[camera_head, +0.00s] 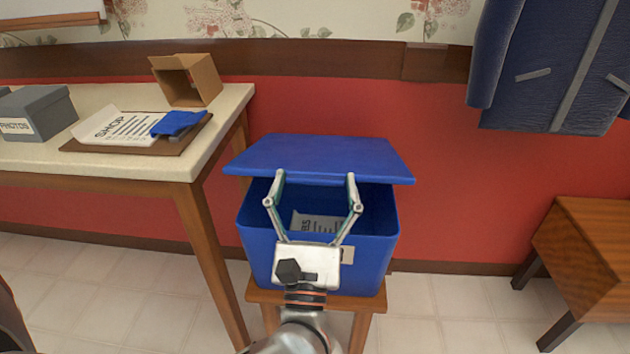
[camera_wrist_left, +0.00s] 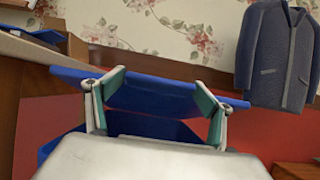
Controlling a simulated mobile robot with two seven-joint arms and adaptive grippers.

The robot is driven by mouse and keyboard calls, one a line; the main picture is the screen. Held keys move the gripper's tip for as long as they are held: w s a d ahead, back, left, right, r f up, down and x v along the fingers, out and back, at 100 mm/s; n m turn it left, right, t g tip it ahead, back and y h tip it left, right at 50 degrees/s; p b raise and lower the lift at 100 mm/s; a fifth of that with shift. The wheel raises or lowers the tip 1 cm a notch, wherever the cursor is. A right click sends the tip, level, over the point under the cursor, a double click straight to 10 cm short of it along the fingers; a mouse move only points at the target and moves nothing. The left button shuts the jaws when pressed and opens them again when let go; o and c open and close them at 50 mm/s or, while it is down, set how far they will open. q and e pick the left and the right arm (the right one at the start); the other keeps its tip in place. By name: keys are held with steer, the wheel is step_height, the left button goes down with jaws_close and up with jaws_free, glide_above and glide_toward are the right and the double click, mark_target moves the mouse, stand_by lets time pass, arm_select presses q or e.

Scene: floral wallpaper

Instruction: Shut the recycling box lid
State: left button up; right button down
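The blue recycling box (camera_head: 262,255) stands on a small wooden stool (camera_head: 366,303). Its blue lid (camera_head: 325,153) is partly open, tilted up above the rim, with a gap at the front. Inside lies a white printed sheet (camera_head: 317,222). My left gripper (camera_head: 313,176) is open and empty in front of the box, its fingertips at or near the lid's front edge; I cannot tell whether they touch. In the left wrist view the lid (camera_wrist_left: 150,97) spans between the spread fingers (camera_wrist_left: 158,88). My right gripper is not in view.
A table (camera_head: 232,100) at the left holds a grey box (camera_head: 38,112), a clipboard (camera_head: 140,146) with paper and blue cloth, and an open cardboard box (camera_head: 187,80). A blue jacket (camera_head: 555,65) hangs right, above a wooden bench (camera_head: 585,250). Floor right of the stool is clear.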

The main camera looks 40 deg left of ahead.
arm_select(q)
steer(key=shift+w+a+f, duration=0.15)
steer(key=shift+f, duration=0.15)
steer(key=shift+r, duration=0.2)
step_height(320, 180, up, 10)
steer(key=shift+f, duration=0.1)
stand_by(0.5)
